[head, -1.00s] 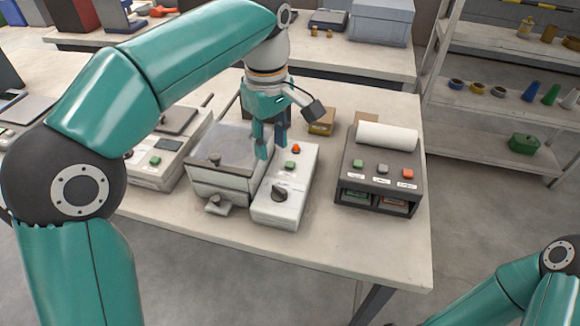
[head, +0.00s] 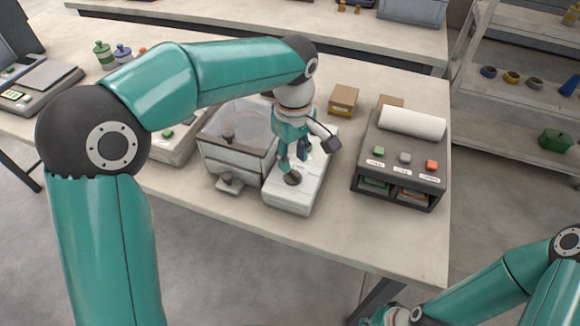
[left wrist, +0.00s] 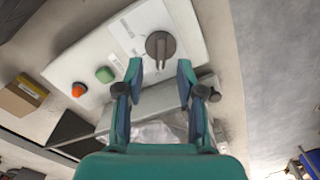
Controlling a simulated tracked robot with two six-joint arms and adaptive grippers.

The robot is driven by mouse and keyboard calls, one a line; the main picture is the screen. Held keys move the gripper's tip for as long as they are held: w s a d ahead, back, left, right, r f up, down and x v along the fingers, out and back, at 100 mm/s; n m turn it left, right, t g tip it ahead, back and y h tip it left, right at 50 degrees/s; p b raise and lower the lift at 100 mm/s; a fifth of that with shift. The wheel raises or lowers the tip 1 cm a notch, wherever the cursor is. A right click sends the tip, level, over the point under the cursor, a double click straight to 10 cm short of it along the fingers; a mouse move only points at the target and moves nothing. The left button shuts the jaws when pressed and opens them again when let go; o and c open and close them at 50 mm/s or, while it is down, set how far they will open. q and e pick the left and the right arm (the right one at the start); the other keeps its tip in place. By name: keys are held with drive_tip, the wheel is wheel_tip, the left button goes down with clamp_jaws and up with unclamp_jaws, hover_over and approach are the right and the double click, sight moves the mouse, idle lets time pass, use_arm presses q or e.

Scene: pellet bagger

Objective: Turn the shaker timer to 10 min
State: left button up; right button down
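The shaker's control box is a pale box (head: 289,198) beside a clear-lidded chamber (head: 238,132) on the table. Its dark timer knob (head: 292,178) shows on the top, partly behind my left gripper (head: 293,165). In the left wrist view the knob (left wrist: 160,46) lies just beyond and between the fingertips of my left gripper (left wrist: 159,68), which are apart with nothing between them. A green button (left wrist: 105,74) and an orange-red button (left wrist: 79,90) sit on the same panel. The dial markings are too small to read.
A dark machine (head: 400,165) with a white roll (head: 411,121) and three buttons stands to the right. A cardboard box (head: 343,99) lies behind the control box. The table front (head: 340,235) is clear.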

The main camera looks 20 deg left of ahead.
sight(292, 170)
use_arm(q)
drive_tip(key=shift+f, duration=2)
drive_tip(key=shift+c, duration=0.3)
clamp_jaws()
drive_tip(key=shift+a, duration=0.2)
drive_tip(key=shift+d, duration=0.1)
